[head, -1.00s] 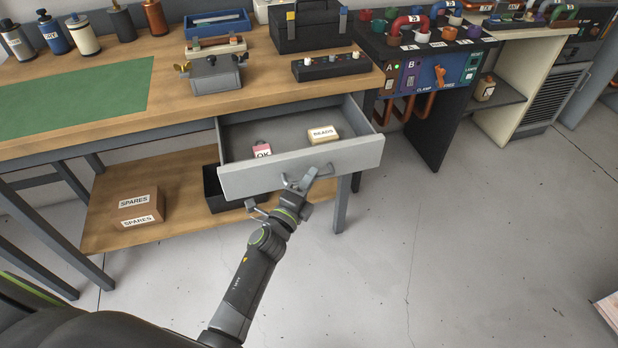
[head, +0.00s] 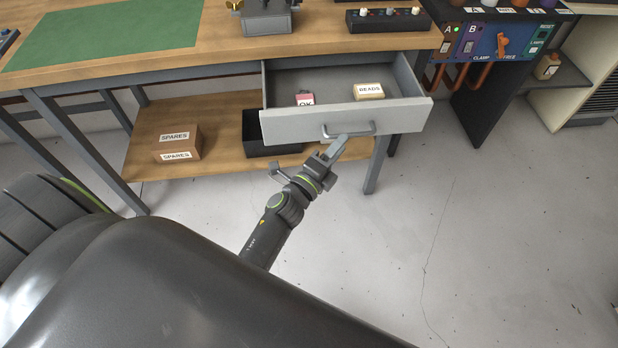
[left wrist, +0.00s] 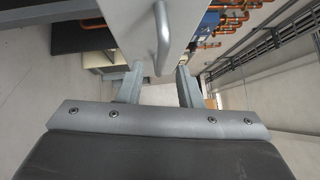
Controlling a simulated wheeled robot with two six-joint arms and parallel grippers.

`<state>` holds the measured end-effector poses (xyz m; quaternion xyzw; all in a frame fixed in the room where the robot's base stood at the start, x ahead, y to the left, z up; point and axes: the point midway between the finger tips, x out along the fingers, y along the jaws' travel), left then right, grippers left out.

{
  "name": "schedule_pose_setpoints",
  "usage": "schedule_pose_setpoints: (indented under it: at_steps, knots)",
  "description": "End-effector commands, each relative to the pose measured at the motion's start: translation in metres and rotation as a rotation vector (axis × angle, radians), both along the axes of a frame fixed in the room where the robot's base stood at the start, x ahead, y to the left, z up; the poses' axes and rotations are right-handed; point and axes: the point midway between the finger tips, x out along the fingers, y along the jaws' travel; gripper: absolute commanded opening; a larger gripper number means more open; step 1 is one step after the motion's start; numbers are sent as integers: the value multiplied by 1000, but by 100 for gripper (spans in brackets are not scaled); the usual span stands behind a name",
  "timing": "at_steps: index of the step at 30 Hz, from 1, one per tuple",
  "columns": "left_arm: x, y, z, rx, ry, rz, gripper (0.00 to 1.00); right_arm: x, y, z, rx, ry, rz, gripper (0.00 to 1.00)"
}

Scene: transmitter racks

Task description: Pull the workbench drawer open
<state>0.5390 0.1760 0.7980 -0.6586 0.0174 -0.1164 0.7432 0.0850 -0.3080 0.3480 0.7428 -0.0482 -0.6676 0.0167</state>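The grey workbench drawer (head: 410,116) stands open in the head view, its front panel pulled out from under the bench top. Its bar handle (head: 350,131) is on the front panel and also shows in the left wrist view (left wrist: 161,38). My left gripper (head: 331,154) is just in front of and below the handle. In the left wrist view its two fingers (left wrist: 158,88) are spread apart with nothing between them. The handle lies just beyond the fingertips, apparently clear of them. My right gripper is not in view.
Inside the drawer are a box labelled BEADS (head: 369,91) and a pink OK tag (head: 305,100). A SPARES box (head: 177,141) and a black bin (head: 257,131) sit on the lower shelf. A bench leg (head: 376,165) stands right of the gripper. The floor in front is clear.

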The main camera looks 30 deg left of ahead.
Motion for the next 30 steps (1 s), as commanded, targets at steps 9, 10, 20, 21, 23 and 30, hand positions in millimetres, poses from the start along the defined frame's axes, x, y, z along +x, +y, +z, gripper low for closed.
schedule_pose_setpoints:
  at_steps: [9, 10, 20, 21, 23, 30]
  knots:
    - [-68, 14, -11, 0, 2, 1, 32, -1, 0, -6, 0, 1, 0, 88]
    - [-74, 15, -12, 1, 3, 0, 32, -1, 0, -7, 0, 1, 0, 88]
    - [-117, 23, -17, 0, 1, 0, 32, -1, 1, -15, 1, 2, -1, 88]
    - [-119, 24, -16, 0, 0, 0, 32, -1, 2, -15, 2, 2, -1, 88]
    - [-121, 24, -16, 0, -1, -1, 32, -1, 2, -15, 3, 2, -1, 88]
    - [-122, 24, -16, 0, -1, -1, 32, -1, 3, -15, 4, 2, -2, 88]
